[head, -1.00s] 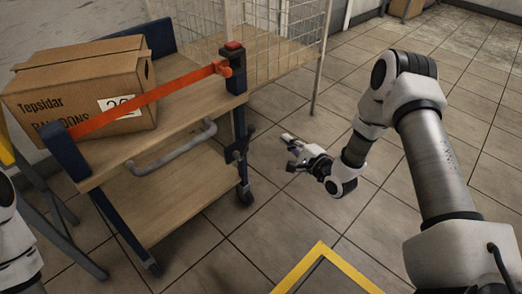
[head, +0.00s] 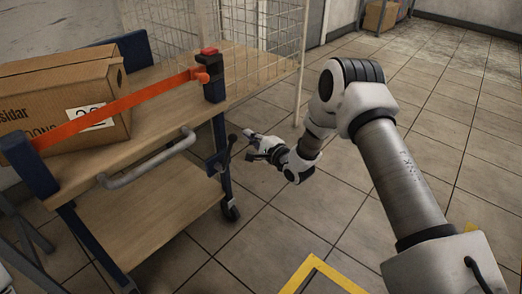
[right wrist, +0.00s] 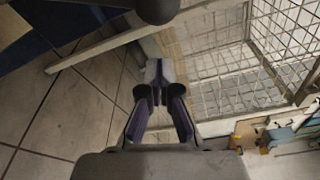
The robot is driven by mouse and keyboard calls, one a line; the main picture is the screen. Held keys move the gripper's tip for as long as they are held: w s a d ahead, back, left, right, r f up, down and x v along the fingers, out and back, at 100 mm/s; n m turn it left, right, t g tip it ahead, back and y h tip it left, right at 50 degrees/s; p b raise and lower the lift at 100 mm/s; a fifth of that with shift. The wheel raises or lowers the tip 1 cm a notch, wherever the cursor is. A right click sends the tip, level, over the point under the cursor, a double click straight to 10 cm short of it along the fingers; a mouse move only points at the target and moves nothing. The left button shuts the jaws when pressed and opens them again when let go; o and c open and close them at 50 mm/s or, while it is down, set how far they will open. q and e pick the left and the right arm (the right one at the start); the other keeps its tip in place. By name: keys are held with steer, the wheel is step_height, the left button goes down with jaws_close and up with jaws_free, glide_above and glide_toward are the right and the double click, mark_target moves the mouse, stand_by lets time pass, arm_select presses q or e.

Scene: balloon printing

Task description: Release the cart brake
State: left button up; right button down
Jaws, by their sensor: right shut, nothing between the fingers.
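The cart (head: 125,165) has two wooden shelves and dark blue posts. A dark lever-like part (head: 222,157), likely the brake, sits low on its near right post, above a caster (head: 230,208). My right gripper (head: 256,143) is just right of this part, its fingers pointing toward it. Contact cannot be told. In the right wrist view the gripper (right wrist: 160,72) is shut and empty, with its fingertips together. A dark rounded end (right wrist: 156,9) shows beyond it at the top edge, probably the lever's. My left gripper is out of view.
A cardboard box (head: 60,97) stands on the cart's top shelf behind an orange strap (head: 120,108). A grey handle (head: 150,162) juts from the cart's front. A wire cage (head: 265,55) stands behind. Tiled floor right of the cart is clear.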

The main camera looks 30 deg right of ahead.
mark_target(228, 152)
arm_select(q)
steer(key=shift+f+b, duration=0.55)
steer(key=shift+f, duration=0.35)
arm_select(e)
steer(key=a, duration=0.1)
steer(key=s+a+r, duration=0.1)
steer(key=a, duration=0.1)
steer(key=shift+s+a+r, duration=0.15)
steer(key=shift+s, duration=0.25)
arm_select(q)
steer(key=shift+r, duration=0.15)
arm_select(e)
steer(key=shift+a+r, duration=0.1)
